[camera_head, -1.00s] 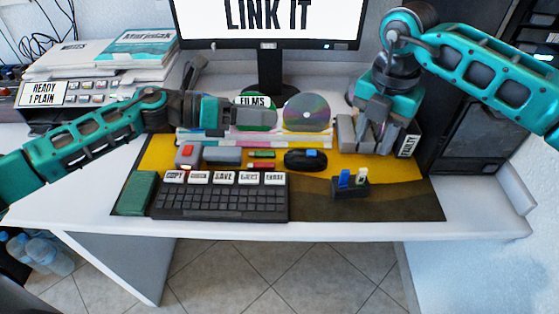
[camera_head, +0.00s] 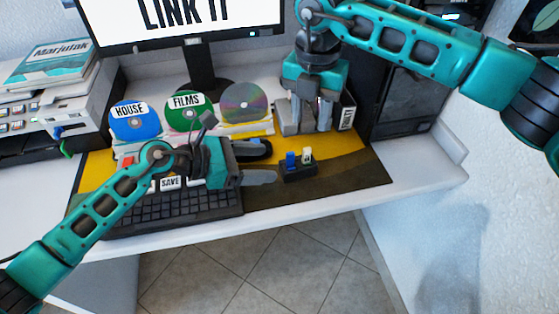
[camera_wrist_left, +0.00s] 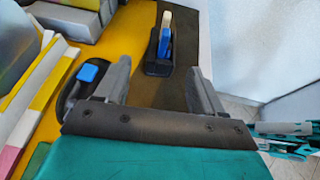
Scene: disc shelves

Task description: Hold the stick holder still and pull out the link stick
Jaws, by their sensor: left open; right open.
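The black stick holder (camera_head: 298,174) stands on the dark right part of the desk mat. A blue stick (camera_head: 291,160) and a cream stick (camera_head: 307,155) stand in it; I cannot tell which is the link stick. My left gripper (camera_head: 268,177) is open and empty, just left of the holder. In the left wrist view the holder (camera_wrist_left: 157,69), blue stick (camera_wrist_left: 164,44) and cream stick (camera_wrist_left: 167,20) lie ahead, in line with the gap between the open jaws (camera_wrist_left: 160,72). My right gripper (camera_head: 307,122) is open, pointing down behind the holder near the grey disc stand.
The keyboard (camera_head: 165,211) lies under and left of my left arm. A black mouse (camera_head: 262,148) is behind my left gripper. Labelled discs (camera_head: 184,110) stand at the back below the monitor (camera_head: 180,22). The mat (camera_head: 350,176) right of the holder is clear.

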